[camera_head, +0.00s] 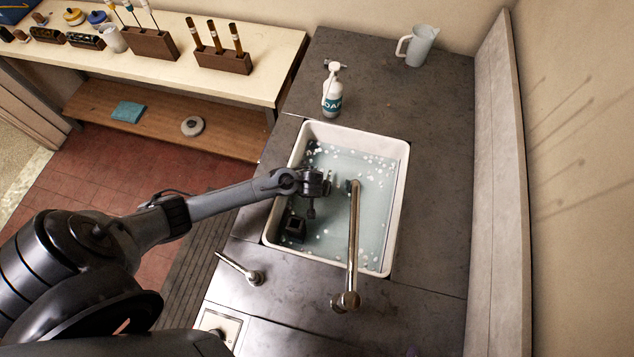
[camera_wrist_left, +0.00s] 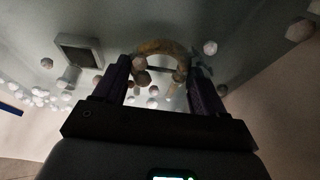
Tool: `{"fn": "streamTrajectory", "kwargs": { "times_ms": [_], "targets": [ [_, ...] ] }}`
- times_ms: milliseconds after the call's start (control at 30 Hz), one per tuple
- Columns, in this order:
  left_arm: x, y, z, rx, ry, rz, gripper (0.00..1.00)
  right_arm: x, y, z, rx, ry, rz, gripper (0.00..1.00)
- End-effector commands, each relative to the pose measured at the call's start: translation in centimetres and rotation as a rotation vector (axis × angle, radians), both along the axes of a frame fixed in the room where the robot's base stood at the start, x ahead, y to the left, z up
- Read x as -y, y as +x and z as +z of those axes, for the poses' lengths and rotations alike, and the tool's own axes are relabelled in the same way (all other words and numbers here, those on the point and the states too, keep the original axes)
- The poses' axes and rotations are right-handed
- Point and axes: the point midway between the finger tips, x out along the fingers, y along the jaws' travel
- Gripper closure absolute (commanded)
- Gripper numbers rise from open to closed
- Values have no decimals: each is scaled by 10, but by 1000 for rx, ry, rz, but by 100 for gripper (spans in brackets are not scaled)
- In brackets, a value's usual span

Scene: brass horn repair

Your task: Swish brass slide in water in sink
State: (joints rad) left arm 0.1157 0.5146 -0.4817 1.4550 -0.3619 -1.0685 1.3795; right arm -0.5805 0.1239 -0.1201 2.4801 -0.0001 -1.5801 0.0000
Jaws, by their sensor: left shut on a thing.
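The white sink (camera_head: 402,185) holds pale water (camera_head: 345,163) with white foam bubbles. My left gripper (camera_head: 328,183) reaches into the sink from the left, over the water beside the tap. In the left wrist view, a curved brass slide (camera_wrist_left: 160,46) lies between the two fingers of my left gripper (camera_wrist_left: 160,72), which is shut on it. Bubbles surround the slide there. In the head view the slide is mostly hidden by the gripper, and I cannot tell how deep it sits. My right gripper is not in view.
A long brass tap (camera_head: 353,240) reaches over the sink close to my gripper. A soap bottle (camera_head: 332,98) and a pitcher (camera_head: 416,47) stand behind. A lever handle (camera_head: 245,270) is in front.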

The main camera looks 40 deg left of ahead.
Motion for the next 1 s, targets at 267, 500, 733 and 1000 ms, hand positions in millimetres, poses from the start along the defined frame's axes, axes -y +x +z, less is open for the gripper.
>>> {"fn": "streamTrajectory", "kwargs": {
  "times_ms": [267,500,733,1000],
  "targets": [
    [4,-7,1,0,1,-2,61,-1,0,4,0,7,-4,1],
    [8,-16,0,-2,1,-1,61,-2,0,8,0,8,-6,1],
    [13,-24,0,-3,1,-3,61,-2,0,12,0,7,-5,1],
    [14,-28,-1,-6,2,-3,61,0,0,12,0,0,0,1]
  ]
}}
